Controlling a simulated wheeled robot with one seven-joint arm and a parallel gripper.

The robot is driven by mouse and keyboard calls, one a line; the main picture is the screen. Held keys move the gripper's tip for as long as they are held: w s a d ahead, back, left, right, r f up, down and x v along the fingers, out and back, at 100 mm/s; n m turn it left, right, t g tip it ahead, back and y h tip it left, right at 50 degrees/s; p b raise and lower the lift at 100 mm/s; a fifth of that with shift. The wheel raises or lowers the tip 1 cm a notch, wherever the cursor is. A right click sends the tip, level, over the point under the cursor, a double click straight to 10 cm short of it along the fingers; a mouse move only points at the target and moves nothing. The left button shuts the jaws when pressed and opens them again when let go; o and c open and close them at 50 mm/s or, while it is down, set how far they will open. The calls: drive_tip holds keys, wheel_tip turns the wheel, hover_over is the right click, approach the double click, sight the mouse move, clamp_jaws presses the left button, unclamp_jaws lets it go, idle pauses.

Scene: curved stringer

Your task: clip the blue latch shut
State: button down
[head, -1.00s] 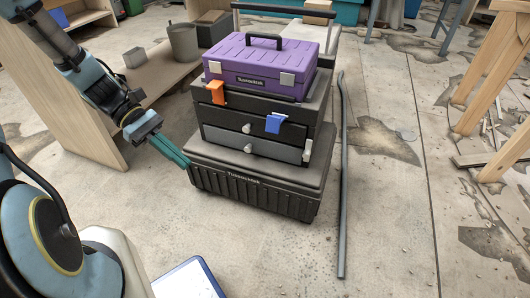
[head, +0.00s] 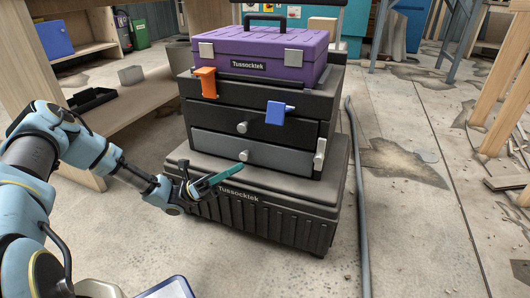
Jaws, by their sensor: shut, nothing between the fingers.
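The blue latch (head: 278,114) is on the front of the upper dark drawer, right of centre, below the purple toolbox. It is a flat blue piece with a small tab at its upper right; I cannot tell how far it is swung out. My gripper (head: 236,169) has teal fingers, shut and empty. It is low and to the left of the blue latch, in front of the base box's upper edge, with its tips pointing up and right. A clear gap shows between the fingertips and the latch.
An orange latch (head: 207,82) is at the drawer unit's upper left, and a pale latch (head: 320,153) at its lower right. Round knobs (head: 243,155) stick out from the drawers. The purple toolbox (head: 265,55) sits on top. A long grey pipe (head: 360,200) lies at right.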

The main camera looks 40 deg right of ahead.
drive_tip(key=shift+w+d+f+n+t+h+b, duration=0.15)
drive_tip(key=shift+w+d+f+n+h+b, duration=0.1)
drive_tip(key=shift+w+f+n+h, duration=0.2)
drive_tip(key=shift+w+d+f+n+t+h+b, duration=0.2)
drive_tip(key=shift+w+f+n+h, duration=0.15)
drive_tip(key=shift+f+h, duration=0.2)
drive_tip(key=shift+s, duration=0.1)
drive_tip(key=b, duration=0.5)
approach(280, 112)
drive_tip(key=shift+s+d+r, duration=0.2)
drive_tip(key=shift+s+d, duration=0.45)
drive_tip(key=shift+s, duration=0.1)
drive_tip(key=shift+s+d+r, duration=0.15)
drive_tip(key=shift+s+d, duration=0.45)
drive_tip(key=shift+s, duration=0.2)
drive_tip(key=shift+r+p, duration=0.2)
drive_tip(key=shift+p, duration=0.15)
